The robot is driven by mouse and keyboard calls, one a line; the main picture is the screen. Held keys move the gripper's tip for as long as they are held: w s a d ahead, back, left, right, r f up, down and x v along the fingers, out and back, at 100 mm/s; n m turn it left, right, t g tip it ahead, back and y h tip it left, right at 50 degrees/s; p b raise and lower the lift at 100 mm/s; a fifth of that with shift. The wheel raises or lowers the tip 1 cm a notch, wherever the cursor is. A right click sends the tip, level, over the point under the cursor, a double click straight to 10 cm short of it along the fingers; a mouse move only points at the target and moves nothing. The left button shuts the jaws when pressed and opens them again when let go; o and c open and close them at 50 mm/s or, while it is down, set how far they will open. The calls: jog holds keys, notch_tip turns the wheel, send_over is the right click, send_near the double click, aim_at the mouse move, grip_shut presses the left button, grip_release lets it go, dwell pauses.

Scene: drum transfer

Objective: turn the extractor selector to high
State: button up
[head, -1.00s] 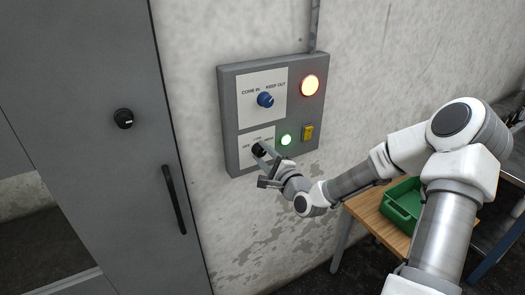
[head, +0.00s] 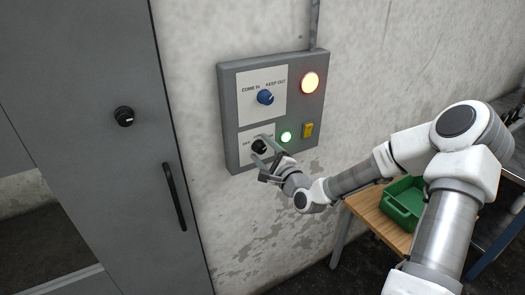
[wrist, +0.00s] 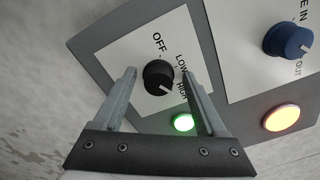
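The extractor selector is a black knob (wrist: 158,76) on a white plate marked OFF, LOW and HIGH in the wrist view. Its white pointer points down and right, toward the HIGH label (wrist: 182,91). It also shows in the head view as a dark knob (head: 260,147), partly covered by a finger. My gripper (wrist: 158,74) is open, with one finger on each side of the knob and a visible gap to both in the wrist view. In the head view my gripper (head: 259,157) is at the lower left of the grey panel (head: 232,112).
Above the selector is a blue COME IN / KEEP OUT knob (head: 265,97). A lit orange lamp (head: 310,83), a lit green lamp (head: 286,137) and a yellow switch (head: 308,130) are to the right.

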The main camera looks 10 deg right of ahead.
jog(key=shift+s+f, duration=0.1)
jog(key=p+v, duration=0.7)
jog(key=v, duration=1)
jog(key=shift+p, duration=0.35)
jog(key=shift+s, duration=0.1)
